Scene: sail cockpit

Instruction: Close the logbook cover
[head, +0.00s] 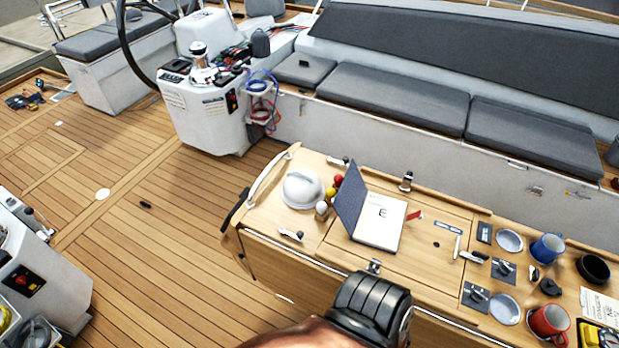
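The logbook (378,220) lies on the wooden cockpit table, left of the middle. Its white page block faces up with a dark letter on it. Its dark blue cover (350,193) stands raised along the left side of the pages, tilted and apart from them. Neither my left gripper nor my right gripper shows in the head view.
A white domed object (303,189) and small coloured balls (333,193) sit left of the cover. Right are a blue mug (547,248), red mug (548,321) and black cup (593,268). A black ribbed object (371,305) covers part of the front edge.

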